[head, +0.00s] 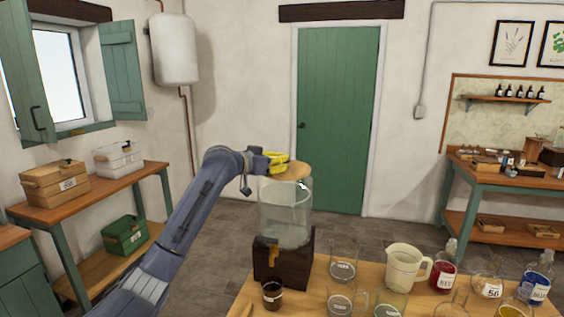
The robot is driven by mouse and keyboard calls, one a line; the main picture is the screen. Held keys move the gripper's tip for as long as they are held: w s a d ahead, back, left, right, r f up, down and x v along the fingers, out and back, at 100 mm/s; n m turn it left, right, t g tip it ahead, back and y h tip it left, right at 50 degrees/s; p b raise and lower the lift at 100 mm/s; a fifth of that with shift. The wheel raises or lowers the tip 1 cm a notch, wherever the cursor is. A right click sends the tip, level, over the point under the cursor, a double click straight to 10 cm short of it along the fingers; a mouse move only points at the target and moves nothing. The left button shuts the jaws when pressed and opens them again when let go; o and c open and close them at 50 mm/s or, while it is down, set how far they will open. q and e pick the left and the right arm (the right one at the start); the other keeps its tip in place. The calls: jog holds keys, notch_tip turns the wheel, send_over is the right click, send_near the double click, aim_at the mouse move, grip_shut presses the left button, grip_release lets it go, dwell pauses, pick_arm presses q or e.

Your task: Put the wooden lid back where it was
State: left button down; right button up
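The wooden lid (296,171) is a round, light-brown disc in the head view, just above and partly behind the rim of the clear glass dispenser (285,215). The dispenser stands on a dark wooden base (270,265) with a brass-coloured tap (274,253) at its front. My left gripper (278,161), with yellow parts, reaches in from the left and appears shut on the lid's left side. The contact is small and partly hidden. I cannot tell whether the lid touches the rim. My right gripper is not in view.
The front table (323,267) holds a small dark jar (272,294), glass beakers (343,264), a cream jug (404,266) and several labelled flasks right of the dispenser. A side bench (140,178) with boxes stands left. Open floor lies behind the dispenser.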

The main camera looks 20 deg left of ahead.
pick_arm(q)
jog(key=c, duration=2.1)
grip_release()
jog(key=shift+d+f, duration=0.1)
jog(key=shift+f, duration=0.65)
jog(key=o, duration=0.6)
jog(key=v, duration=0.8)
jog(key=r+v, duration=0.1)
jog(key=v, duration=0.3)
jog(key=shift+r, duration=0.15)
